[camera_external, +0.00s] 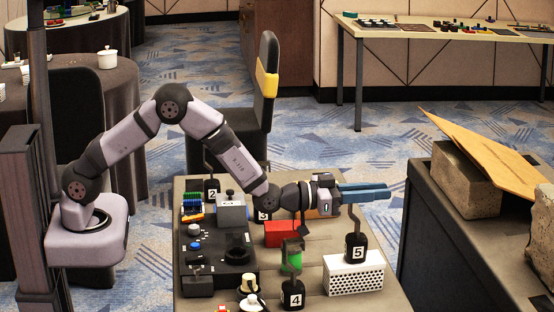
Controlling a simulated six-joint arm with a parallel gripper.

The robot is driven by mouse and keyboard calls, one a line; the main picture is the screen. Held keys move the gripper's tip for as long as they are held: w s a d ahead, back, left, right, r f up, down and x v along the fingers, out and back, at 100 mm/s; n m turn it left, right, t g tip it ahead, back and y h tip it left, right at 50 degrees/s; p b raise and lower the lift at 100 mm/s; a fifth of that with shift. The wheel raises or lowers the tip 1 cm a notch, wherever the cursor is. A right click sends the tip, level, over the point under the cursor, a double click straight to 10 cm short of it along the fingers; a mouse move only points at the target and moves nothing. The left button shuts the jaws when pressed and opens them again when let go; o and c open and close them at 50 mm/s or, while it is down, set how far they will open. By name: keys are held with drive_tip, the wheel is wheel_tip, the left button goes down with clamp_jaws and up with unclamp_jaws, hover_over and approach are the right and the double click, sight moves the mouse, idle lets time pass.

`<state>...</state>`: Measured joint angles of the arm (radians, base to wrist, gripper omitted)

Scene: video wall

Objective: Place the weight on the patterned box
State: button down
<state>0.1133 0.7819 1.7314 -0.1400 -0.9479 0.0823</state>
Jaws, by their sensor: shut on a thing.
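A black weight marked 5 (355,249) has a thin upright stem that rises to the blue fingers of my gripper (384,193). The gripper points right, level, and is shut on this stem. The weight hangs or stands upright at the patterned box (354,279), a white box with dark holes. In this view the weight overlaps the box's top back part. I cannot tell whether its bottom touches the box. Between the fingers, the top of the stem is hidden.
Weights marked 4 (292,294), 2 (212,190) and 3 (263,214) stand on the same table. A red box (281,233) and a green object (291,261) are left of the held weight. A dark bench (462,262) with a concrete block (466,181) is at right.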

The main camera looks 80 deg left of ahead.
drive_tip(key=shift+r, duration=0.1)
drive_tip(key=c, duration=1.6)
unclamp_jaws()
drive_tip(key=shift+f, duration=0.2)
drive_tip(key=shift+o, duration=0.2)
drive_tip(key=shift+s, duration=0.1)
drive_tip(key=shift+r, duration=0.15)
drive_tip(key=s+b, duration=0.2)
drive_tip(key=s, duration=1)
drive_tip(key=shift+b, duration=0.3)
drive_tip(key=s+a+f+g+p, duration=0.2)
drive_tip(key=s+g+p, duration=0.3)
drive_tip(key=s, duration=1.2)
drive_tip(key=s+a+f+g+p, duration=0.2)
drive_tip(key=s+a+g+p, duration=0.1)
drive_tip(key=s+g, duration=1)
drive_tip(key=s+p, duration=0.1)
drive_tip(key=s, duration=0.4)
drive_tip(key=shift+f+p, duration=0.35)
drive_tip(key=shift+f, duration=0.05)
